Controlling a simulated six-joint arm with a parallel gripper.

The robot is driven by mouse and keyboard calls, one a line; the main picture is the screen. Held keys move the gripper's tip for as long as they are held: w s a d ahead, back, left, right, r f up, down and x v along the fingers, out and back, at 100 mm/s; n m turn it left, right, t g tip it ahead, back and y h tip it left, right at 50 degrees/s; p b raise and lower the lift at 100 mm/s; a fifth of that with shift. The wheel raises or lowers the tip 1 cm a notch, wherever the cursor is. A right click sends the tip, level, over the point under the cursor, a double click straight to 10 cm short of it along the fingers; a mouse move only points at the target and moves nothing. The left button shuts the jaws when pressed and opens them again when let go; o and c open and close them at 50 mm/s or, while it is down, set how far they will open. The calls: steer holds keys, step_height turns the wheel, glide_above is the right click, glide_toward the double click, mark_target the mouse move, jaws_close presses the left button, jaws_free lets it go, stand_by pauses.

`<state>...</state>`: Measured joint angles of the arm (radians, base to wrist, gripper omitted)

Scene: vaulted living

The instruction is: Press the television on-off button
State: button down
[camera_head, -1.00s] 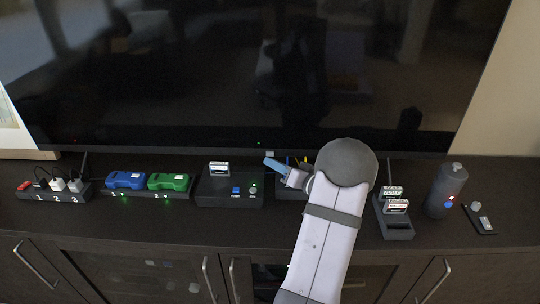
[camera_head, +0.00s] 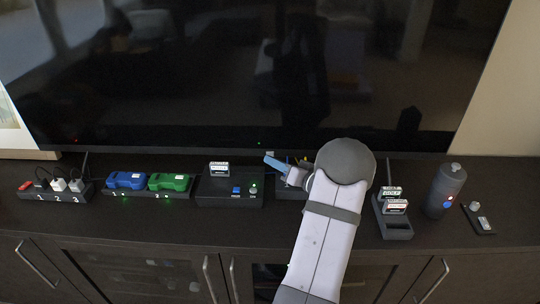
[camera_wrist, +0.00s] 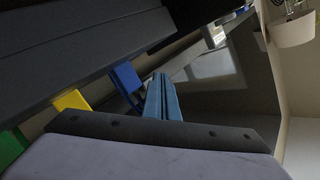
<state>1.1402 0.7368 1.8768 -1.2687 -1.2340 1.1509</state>
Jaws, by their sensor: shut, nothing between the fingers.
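The television (camera_head: 200,75) is large and dark, with a window and room reflected in its screen. Its lower edge carries a red light (camera_head: 75,140) at the left and a green light (camera_head: 259,143) near the middle. I cannot make out an on-off button for certain. My gripper (camera_head: 268,157) is shut and empty, its blue fingers pointing left just below the green light. In the wrist view the shut blue fingers (camera_wrist: 160,86) lie together in front of the dark screen (camera_wrist: 250,100). I cannot tell whether they touch the television.
On the dark cabinet (camera_head: 150,222) stand a power strip (camera_head: 55,197), blue and green devices (camera_head: 126,180) on a dock, and a console (camera_head: 230,198) left of my arm. A cartridge rack (camera_head: 396,230), a bottle (camera_head: 443,185) and a small dark pad (camera_head: 484,229) stand right.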

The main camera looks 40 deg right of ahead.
steer(key=shift+w+d, duration=0.3)
stand_by(0.6)
steer(key=shift+s+a+p, duration=0.1)
steer(key=shift+p, duration=0.25)
steer(key=shift+s+a+p, duration=0.35)
steer(key=shift+s+a, duration=0.2)
steer(key=shift+s+a+r+p, duration=0.1)
steer(key=shift+s+a+p, duration=0.4)
steer(key=shift+s+a, duration=0.5)
steer(key=shift+s+a+p, duration=0.45)
steer(key=shift+s+a, duration=0.65)
steer(key=shift+s, duration=0.05)
